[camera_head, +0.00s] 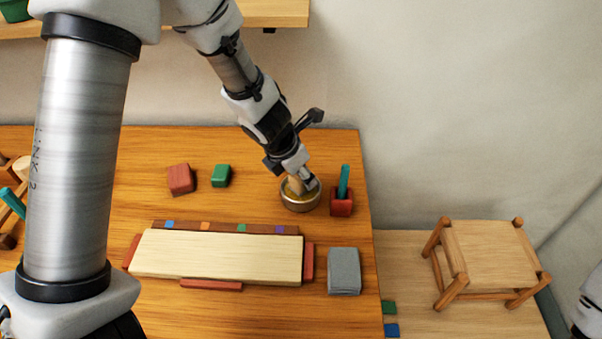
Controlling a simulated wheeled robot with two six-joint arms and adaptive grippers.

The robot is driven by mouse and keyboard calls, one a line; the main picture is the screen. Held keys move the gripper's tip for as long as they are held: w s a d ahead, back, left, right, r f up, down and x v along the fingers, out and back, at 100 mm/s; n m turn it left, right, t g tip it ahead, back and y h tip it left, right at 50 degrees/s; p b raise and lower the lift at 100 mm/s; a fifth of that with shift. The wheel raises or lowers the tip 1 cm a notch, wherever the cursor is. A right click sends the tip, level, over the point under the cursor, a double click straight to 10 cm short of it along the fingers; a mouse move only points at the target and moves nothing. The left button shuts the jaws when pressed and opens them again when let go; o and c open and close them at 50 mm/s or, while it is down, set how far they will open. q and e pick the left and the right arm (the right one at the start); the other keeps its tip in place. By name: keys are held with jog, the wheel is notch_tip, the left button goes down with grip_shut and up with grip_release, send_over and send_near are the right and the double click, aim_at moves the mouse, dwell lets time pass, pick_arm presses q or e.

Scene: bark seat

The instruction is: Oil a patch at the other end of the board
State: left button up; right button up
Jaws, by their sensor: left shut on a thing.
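The board (215,255) is a pale plank lying flat on the wooden table, with red strips along its edges. A dark strip behind it carries small blue, orange, green and purple marks. A round metal tin (300,201) with yellowish contents stands behind the board's right end. My left gripper (300,181) points down at the tin, shut on a pale wooden thing (295,187) whose lower end is inside the tin's rim. The gripper hides part of that thing. Part of my right arm shows at the right edge; its gripper is out of view.
A red holder (342,207) with a teal stick stands right of the tin. A grey block (344,270) lies right of the board. Red (180,179) and green (221,176) blocks sit behind it. A wooden stool (487,258) stands on a lower surface at right.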

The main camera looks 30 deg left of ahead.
pick_arm(q)
jog(key=shift+a, duration=0.2)
jog(key=shift+d+f, duration=0.1)
jog(key=shift+f+b, duration=0.5)
jog(key=shift+b, duration=0.05)
dwell(1.3)
notch_tip(320, 180, up, 7)
jog(key=p, duration=0.7)
jog(key=shift+r, duration=0.1)
notch_tip(320, 180, down, 7)
jog(key=b, duration=0.7)
jog(key=shift+w+f, duration=0.1)
jog(key=shift+f, duration=0.1)
jog(key=shift+c, duration=0.5)
jog(key=shift+r, duration=0.15)
grip_shut()
